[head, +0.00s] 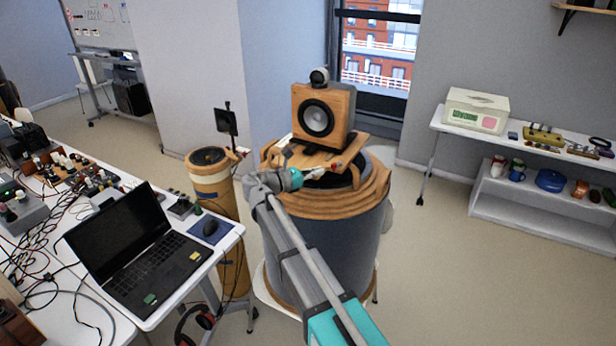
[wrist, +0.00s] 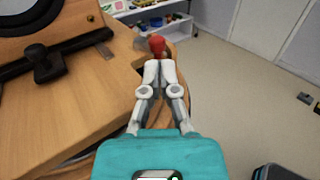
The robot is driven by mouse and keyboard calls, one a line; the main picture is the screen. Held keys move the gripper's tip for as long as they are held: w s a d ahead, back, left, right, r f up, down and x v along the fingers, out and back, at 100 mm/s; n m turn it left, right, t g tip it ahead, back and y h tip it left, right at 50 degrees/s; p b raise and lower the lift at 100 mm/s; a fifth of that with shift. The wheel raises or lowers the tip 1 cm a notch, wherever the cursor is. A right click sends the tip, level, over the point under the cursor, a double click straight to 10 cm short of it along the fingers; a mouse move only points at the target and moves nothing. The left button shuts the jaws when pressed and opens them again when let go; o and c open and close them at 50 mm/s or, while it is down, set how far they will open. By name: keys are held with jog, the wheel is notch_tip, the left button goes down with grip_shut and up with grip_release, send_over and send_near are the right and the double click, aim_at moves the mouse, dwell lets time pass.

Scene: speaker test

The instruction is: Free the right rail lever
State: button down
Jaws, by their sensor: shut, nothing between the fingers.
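A wooden speaker (head: 323,112) with a round driver stands on a wooden board (head: 362,152) on top of a large drum (head: 340,225). A small red knob (head: 338,167), seemingly the right rail lever's end, sits at the board's right front. In the wrist view the red knob (wrist: 157,45) lies just beyond the fingertips of my gripper (wrist: 159,66). The fingers are together and empty; whether they touch the knob I cannot tell. The lever's arm is hidden. A dark rail (wrist: 88,42) runs below the speaker, with a black knobbed lever (wrist: 52,66) at left.
A narrow wooden cylinder (head: 210,180) stands left of the drum. A laptop (head: 135,265) and cables crowd the left table. A white shelf (head: 520,195) with a box (head: 476,110) stands at right. The floor (head: 450,270) between drum and shelf is clear.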

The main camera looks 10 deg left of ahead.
jog(key=shift+x, duration=1.3)
